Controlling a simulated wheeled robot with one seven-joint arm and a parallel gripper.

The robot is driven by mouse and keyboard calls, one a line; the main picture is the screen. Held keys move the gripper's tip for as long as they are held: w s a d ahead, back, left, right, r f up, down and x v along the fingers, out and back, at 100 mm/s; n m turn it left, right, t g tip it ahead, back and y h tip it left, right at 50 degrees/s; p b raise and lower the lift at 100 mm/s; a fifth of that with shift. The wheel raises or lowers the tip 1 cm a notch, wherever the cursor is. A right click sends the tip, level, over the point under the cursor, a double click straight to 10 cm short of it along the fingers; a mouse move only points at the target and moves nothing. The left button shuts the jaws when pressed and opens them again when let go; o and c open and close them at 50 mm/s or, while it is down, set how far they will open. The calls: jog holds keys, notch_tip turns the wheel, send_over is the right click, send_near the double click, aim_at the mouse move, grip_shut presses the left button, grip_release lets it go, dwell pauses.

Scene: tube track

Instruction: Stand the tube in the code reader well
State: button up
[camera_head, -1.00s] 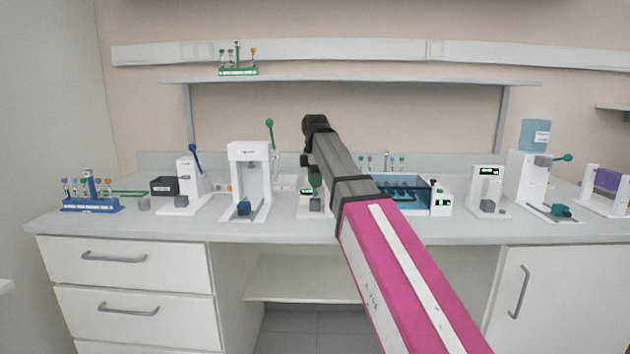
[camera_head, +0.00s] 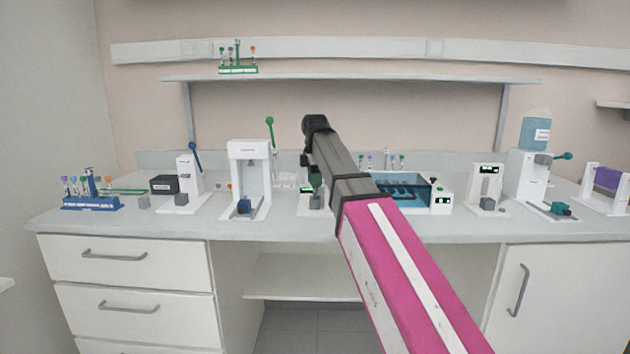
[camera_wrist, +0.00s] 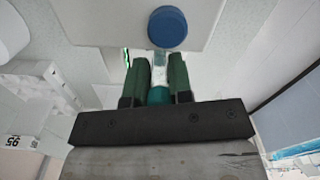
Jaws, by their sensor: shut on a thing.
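My gripper (camera_wrist: 160,75) has its green fingers closed on a tube (camera_wrist: 159,72) with a clear body, a pale label and a teal end nearest the palm. In the head view my gripper (camera_head: 315,178) points down over a small white device with a lit green display (camera_head: 307,189), which I take for the code reader. My arm and gripper hide part of this device, and the tube is hard to make out there. In the wrist view a round blue part (camera_wrist: 168,27) lies beyond the tube on a pale grey surface. I cannot tell whether the tube touches it.
A white press-like device (camera_head: 250,165) stands close on the left and a blue-walled bath (camera_head: 408,190) close on the right. Another white device with a display (camera_head: 487,185) stands further right. A blue tube rack (camera_head: 92,204) is at the far left. A shelf (camera_head: 350,80) runs above.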

jog(key=shift+f, duration=1.2)
dwell(0.4)
jog(key=o, duration=0.8)
notch_tip(320, 180, up, 11)
jog(key=shift+f, duration=0.1)
dwell(0.4)
dwell(0.5)
